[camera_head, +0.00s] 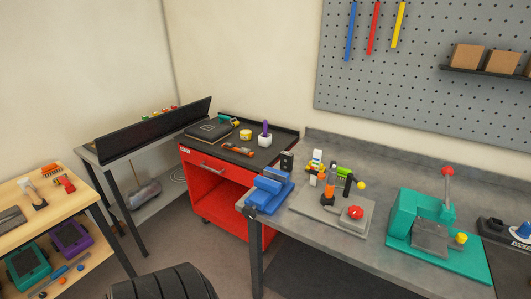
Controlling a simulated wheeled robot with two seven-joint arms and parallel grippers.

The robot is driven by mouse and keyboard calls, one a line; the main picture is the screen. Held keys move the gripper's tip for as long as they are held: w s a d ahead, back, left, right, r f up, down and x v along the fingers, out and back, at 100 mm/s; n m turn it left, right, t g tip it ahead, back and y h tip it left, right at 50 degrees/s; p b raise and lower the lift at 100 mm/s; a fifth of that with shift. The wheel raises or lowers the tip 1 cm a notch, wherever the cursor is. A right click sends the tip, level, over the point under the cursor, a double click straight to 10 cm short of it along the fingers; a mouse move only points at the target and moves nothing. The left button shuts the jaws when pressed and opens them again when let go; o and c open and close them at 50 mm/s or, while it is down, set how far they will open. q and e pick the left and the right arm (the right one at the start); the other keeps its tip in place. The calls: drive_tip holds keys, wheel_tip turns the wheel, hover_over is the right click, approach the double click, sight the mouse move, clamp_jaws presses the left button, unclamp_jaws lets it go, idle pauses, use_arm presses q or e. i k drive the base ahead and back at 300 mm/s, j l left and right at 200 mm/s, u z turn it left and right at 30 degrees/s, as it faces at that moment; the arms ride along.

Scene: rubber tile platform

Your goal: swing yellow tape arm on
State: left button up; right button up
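A grey plate (325,212) on the right-hand workbench carries a small fixture. On it stands a black arm (348,186) with a yellow knob (361,185) at its upper right end; this may be the yellow tape arm, but I cannot tell for sure. A red button (355,212) sits on the plate's front right. An orange part (328,193) and a green part (343,170) stand beside the black arm. A yellow roll-like item (245,134) lies apart on the red cart. Neither of my grippers is in view.
A blue vise (268,189) stands left of the plate, a teal press (425,220) with a red-knobbed lever right of it. The red cart (210,194) stands behind left. A wooden table (75,212) is at far left. A black ribbed, tyre-like form (165,285) is at the bottom.

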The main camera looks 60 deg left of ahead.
sight(350, 177)
drive_tip(key=u, duration=1)
